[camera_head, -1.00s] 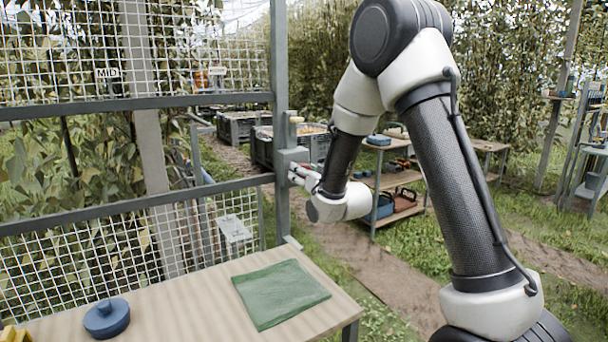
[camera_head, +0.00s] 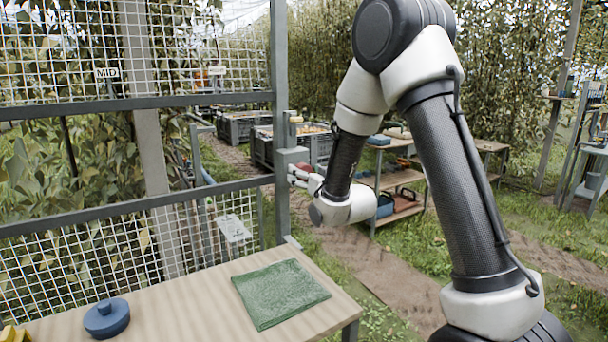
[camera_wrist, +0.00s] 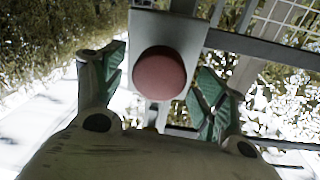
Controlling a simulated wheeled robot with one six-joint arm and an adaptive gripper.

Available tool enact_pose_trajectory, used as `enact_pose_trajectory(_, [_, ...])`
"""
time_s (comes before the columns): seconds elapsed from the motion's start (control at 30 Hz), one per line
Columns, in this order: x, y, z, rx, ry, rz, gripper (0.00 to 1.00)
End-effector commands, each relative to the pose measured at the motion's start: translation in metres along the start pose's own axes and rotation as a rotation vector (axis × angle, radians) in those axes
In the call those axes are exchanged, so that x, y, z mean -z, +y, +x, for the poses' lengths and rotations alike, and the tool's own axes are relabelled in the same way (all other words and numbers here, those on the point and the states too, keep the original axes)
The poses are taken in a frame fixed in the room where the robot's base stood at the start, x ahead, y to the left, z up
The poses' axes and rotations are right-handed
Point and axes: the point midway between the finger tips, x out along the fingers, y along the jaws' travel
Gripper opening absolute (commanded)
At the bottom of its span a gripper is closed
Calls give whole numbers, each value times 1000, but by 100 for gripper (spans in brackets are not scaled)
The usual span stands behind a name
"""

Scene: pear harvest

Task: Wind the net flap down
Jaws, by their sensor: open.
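A grey box (camera_head: 289,160) is fixed to the grey post (camera_head: 280,90). A round red knob (camera_wrist: 160,73) sits on a grey plate in the wrist view, and a little of it shows beside the box in the head view (camera_head: 303,168). My gripper (camera_head: 297,178) is open at the box. In the wrist view its green-padded fingers (camera_wrist: 160,80) stand apart on either side of the knob, with nothing held between them; contact cannot be told. Upper net mesh (camera_head: 60,45) hangs above a grey bar (camera_head: 130,104), with an open gap below it. A MID sign (camera_head: 107,73) shows on the mesh.
A wooden table (camera_head: 190,305) in front carries a green cloth (camera_head: 280,293) and a blue round object (camera_head: 107,319). Lower mesh (camera_head: 90,255) stands behind it. Crates (camera_head: 290,145) and a shelf (camera_head: 400,180) stand beyond the post. Grass and a dirt path lie to the right.

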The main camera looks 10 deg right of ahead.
Motion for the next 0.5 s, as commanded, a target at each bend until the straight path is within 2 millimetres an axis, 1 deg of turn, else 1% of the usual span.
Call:
enact_pose_trajectory(0.1, [0,0,-23,-1,-1,0,72])
enact_pose_trajectory(0.23, [0,0,-44,-1,0,0,72])
enact_pose_trajectory(0.37, [0,0,-57,-1,0,0,72])
enact_pose_trajectory(0.5, [0,0,-61,0,2,0,72])
